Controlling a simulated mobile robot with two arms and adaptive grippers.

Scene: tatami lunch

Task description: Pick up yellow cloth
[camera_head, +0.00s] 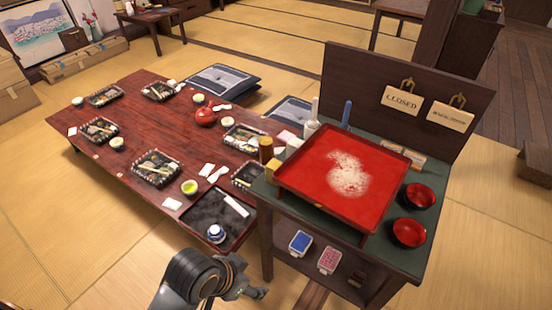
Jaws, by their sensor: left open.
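A small yellow folded piece (273,168), which looks like the yellow cloth, lies at the left corner of the dark green cabinet top (388,260). It is beside the red tray (300,193) and just in front of a brown bottle (266,149). My left gripper (254,288) is at the bottom of the view, low in front of the cabinet and well apart from the cloth. It is open, and I see nothing in it. My right gripper is not in view.
The red tray holds a white powdery patch (347,174). Two red bowls (409,232) stand to its right. A wooden board with signs (402,100) rises behind. A low table (95,165) set with dishes is at left; tatami floor at lower left is clear.

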